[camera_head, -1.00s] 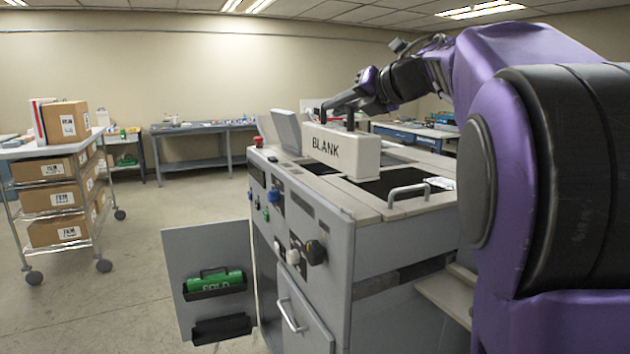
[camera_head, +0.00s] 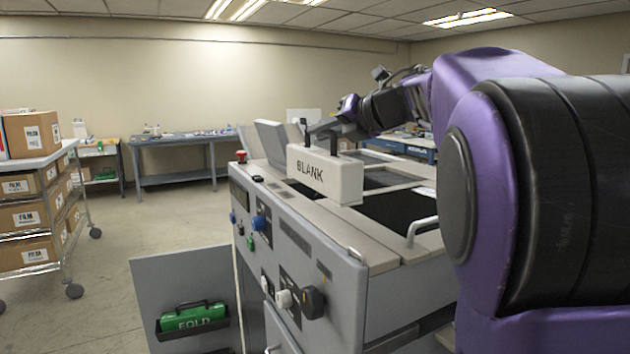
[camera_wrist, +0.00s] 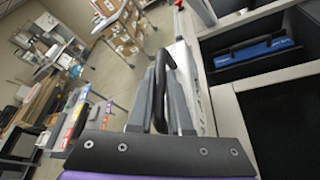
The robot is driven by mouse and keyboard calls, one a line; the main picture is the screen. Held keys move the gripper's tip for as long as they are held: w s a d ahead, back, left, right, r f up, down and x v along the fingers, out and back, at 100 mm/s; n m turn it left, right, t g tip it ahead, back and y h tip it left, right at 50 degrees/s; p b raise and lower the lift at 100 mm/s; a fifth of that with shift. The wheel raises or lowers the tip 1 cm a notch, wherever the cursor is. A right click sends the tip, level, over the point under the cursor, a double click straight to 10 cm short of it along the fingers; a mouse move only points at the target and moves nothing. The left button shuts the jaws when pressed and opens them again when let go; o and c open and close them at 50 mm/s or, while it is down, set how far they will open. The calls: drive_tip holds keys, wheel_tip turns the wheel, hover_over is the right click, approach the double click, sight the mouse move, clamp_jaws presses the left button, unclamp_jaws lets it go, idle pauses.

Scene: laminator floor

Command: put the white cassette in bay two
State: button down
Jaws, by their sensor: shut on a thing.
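The white cassette (camera_head: 324,176), marked BLANK, hangs upright from my gripper (camera_head: 325,128) above the grey machine's top. In the wrist view, the two grey fingers of my gripper (camera_wrist: 160,100) are closed around its black handle (camera_wrist: 160,88), and a strip of its white body (camera_wrist: 188,70) shows beside them. Dark open bays (camera_head: 396,212) lie in the machine top beside and behind the cassette. A blue cassette (camera_wrist: 262,48) sits in one bay in the wrist view. No bay numbers are readable, so I cannot tell which is bay two.
A metal handle (camera_head: 420,232) stands up at the machine's near right. A raised grey lid (camera_head: 270,143) stands at its far left. An open door (camera_head: 160,285) at lower left holds a green FOLD cassette (camera_head: 192,317). A box cart (camera_head: 45,160) stands left, with clear floor between.

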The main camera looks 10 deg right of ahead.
sight(323, 159)
drive_tip(key=shift+f+b, duration=0.8)
drive_tip(key=shift+f, duration=2)
drive_tip(key=shift+f, duration=0.15)
drive_tip(key=c, duration=0.8)
unclamp_jaws()
drive_tip(key=shift+c, duration=0.2)
